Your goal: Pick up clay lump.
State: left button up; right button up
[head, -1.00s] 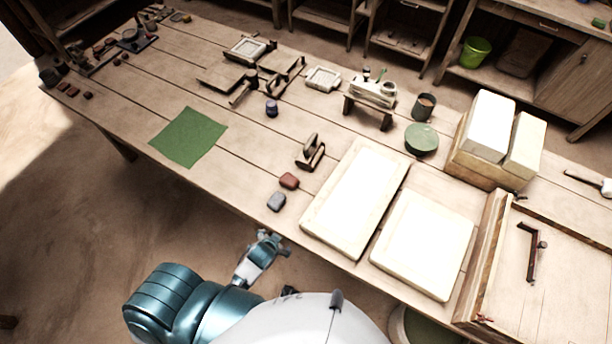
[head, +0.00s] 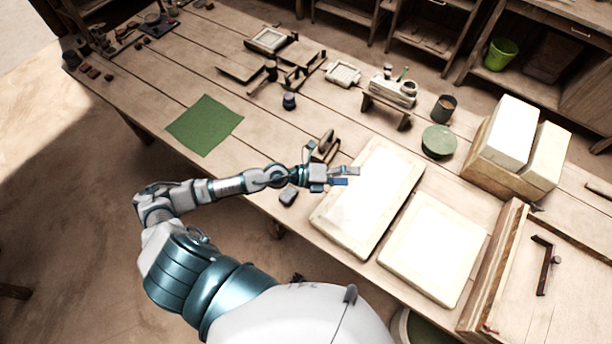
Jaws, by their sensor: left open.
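A grey lump (head: 288,195) lies near the table's front edge, just left of the nearer white slab. It is below and left of my left gripper (head: 349,176). The left gripper is open, with its fingers pointing right over the left edge of the slab. No object shows between the fingers. The reddish-brown lump beside the grey one is hidden behind my left gripper and wrist. I cannot tell which of the two lumps is the clay lump meant. My right gripper is out of view.
Two white slabs (head: 331,215) (head: 434,248) lie right of the gripper. A green cloth (head: 204,125) lies to the left. Several small dark red pieces (head: 93,72) sit at the far left corner.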

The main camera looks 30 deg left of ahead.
pick_arm(q)
jog(key=a+f+m+g+y, duration=0.2)
jog(key=a+f+m+y, duration=0.3)
jog(key=a, duration=0.6)
jog(key=a+f+g+y, duration=0.2)
jog(key=a+f+y, duration=0.3)
jog(key=a, duration=0.7)
jog(key=shift+y, duration=0.7)
jog(key=x, duration=0.7)
jog(key=d+x, duration=0.1)
jog(key=x, duration=0.2)
jog(key=shift+d+p, duration=0.1)
jog(key=shift+p, duration=0.2)
jog(key=shift+w+f, duration=0.15)
jog(key=shift+f, duration=0.4)
jog(key=x, duration=0.5)
jog(key=shift+s+a+f, duration=0.15)
jog(key=shift+s+a, duration=0.1)
jog(key=c, duration=1.4)
